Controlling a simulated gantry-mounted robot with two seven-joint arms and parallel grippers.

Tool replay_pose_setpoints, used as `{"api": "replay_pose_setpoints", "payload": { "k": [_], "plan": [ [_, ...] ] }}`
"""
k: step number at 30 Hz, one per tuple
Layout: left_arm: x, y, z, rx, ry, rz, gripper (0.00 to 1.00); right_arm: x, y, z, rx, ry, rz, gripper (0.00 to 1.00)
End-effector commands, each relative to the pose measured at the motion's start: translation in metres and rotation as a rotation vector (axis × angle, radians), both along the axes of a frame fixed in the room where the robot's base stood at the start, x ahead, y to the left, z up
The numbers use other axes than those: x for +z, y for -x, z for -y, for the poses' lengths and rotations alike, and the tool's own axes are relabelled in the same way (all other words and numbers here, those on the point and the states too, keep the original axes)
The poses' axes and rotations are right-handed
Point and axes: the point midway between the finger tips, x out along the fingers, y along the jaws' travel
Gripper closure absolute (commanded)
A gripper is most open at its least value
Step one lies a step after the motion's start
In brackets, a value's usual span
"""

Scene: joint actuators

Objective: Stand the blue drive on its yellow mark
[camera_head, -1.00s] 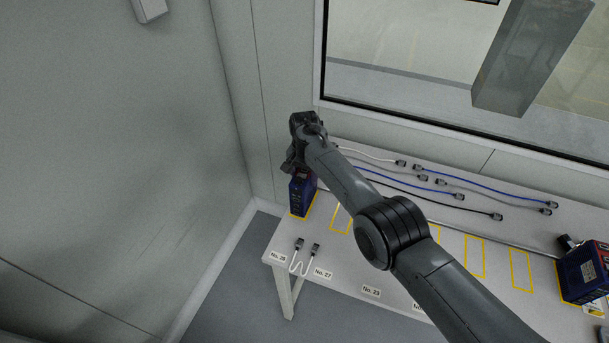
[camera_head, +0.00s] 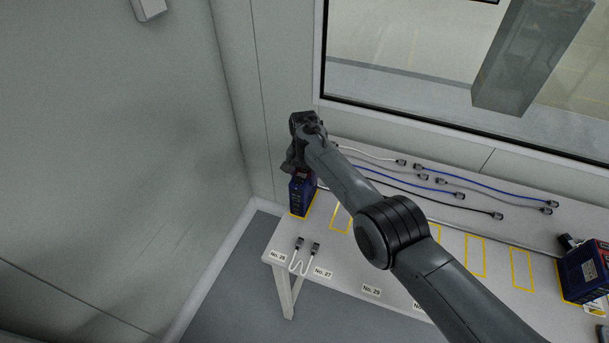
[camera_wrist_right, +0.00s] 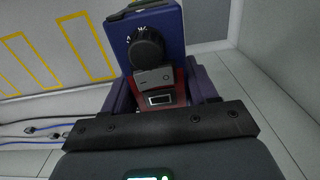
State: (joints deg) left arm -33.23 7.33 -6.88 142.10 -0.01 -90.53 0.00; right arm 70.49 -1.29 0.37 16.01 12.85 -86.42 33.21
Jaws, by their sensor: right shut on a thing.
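The blue drive (camera_head: 300,196) stands upright at the far left end of the table, over a yellow outlined mark (camera_head: 301,215) whose front edge shows below it. My right gripper (camera_head: 301,168) is shut on the drive's upper part from above. In the right wrist view the blue drive (camera_wrist_right: 157,38) fills the top middle, with a black round knob and a red and grey panel. My left gripper is not in view.
Empty yellow marks (camera_head: 475,257) line the table to the right. Several cables (camera_head: 430,182) lie along the back. A short white cable (camera_head: 301,262) lies at the front left. Another blue drive (camera_head: 583,272) stands at the far right. A wall rises left of the table.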

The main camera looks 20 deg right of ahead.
Motion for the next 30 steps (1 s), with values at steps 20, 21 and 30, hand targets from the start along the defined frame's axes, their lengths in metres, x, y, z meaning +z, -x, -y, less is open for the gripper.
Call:
{"api": "replay_pose_setpoints", "payload": {
  "k": [20, 21, 30],
  "plan": [
    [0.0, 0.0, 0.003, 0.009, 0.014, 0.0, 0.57, -0.002, 0.001, 0.0, 0.0, 0.0, -0.003, 0.13],
    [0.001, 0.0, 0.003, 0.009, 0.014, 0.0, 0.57, 0.001, 0.001, 0.0, -0.001, 0.001, -0.002, 0.13],
    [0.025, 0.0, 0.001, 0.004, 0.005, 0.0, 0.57, 0.043, 0.0, 0.0, 0.0, 0.001, 0.002, 0.13]
  ]
}}
